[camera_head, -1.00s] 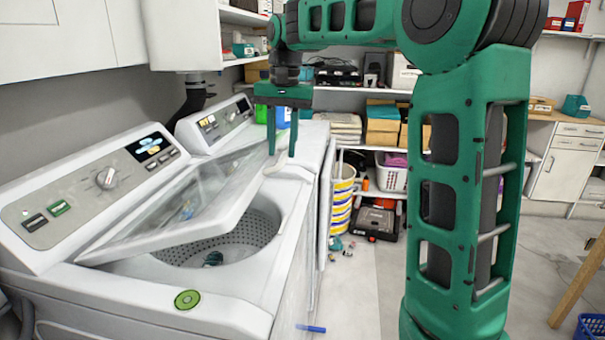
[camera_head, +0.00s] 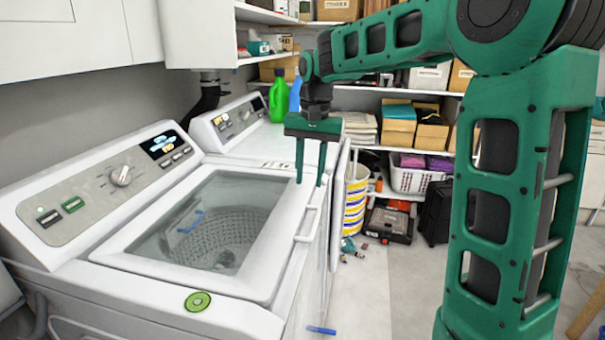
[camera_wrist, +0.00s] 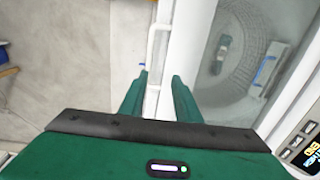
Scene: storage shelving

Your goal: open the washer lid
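The washer (camera_head: 125,302) stands at the left in the head view. Its lid (camera_head: 170,271), a white frame around a clear window, lies down flat over the drum. A white bar handle (camera_head: 307,222) runs along the lid's right edge. My gripper (camera_head: 309,183) is open and points down near the far end of this handle, with nothing held. In the wrist view my gripper's fingers (camera_wrist: 161,76) are spread on either side of the line of the handle (camera_wrist: 157,52). I cannot tell whether they touch it. A dark green item (camera_wrist: 222,50) shows through the window.
A second white machine (camera_head: 262,140) stands behind the washer, with a green bottle (camera_head: 279,100) on top. A striped yellow bin (camera_head: 356,207), a white basket (camera_head: 408,179) and a black toolbox (camera_head: 389,223) stand beyond. The floor (camera_head: 362,300) right of the washer is mostly clear.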

